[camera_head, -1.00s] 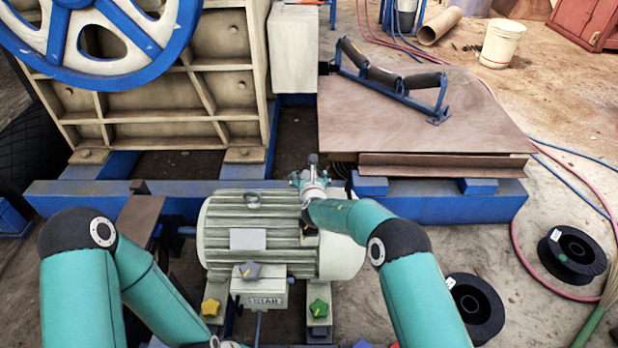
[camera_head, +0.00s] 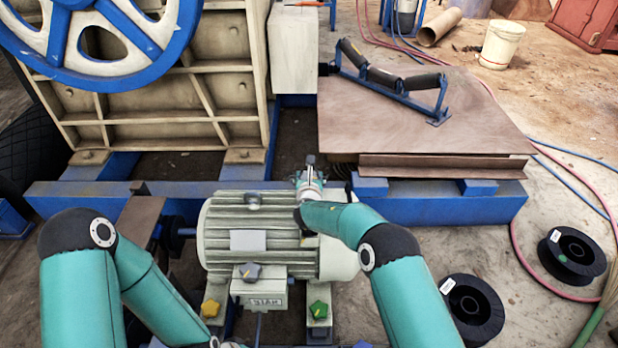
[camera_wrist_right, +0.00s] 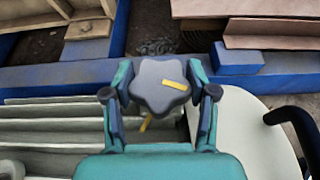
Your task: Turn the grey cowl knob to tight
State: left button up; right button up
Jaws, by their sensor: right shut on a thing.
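The grey cowl knob (camera_wrist_right: 160,86) is star-shaped with a yellow mark on its face pointing right. It sits between the two fingers of my right gripper (camera_wrist_right: 158,78), which is shut on it. A second yellow mark (camera_wrist_right: 146,122) shows below the knob, out of line with the knob's mark. In the head view, my right gripper (camera_head: 309,174) is at the upper right of the ribbed motor (camera_head: 265,215); the knob is not clearly visible there.
The motor's terminal box carries another grey knob (camera_head: 247,271). A yellow knob (camera_head: 210,308) and a green knob (camera_head: 318,310) are on its feet. A blue frame (camera_head: 430,208) and a brown plate (camera_head: 420,120) lie behind. Black spools (camera_head: 572,255) stand at the right.

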jog(key=shift+a+m+h+b, duration=0.1)
jog(key=shift+m+h+b, duration=0.2)
jog(key=shift+m+h, duration=0.45)
jog(key=shift+m+g+h+b, duration=0.3)
jog(key=shift+m+h+b, duration=0.6)
jog(key=shift+h, duration=0.25)
jog(key=o, duration=1.2)
jog(key=shift+s, duration=0.15)
jog(key=v, duration=1.1)
jog(key=shift+s+a+r, duration=0.2)
jog(key=shift+s, duration=0.1)
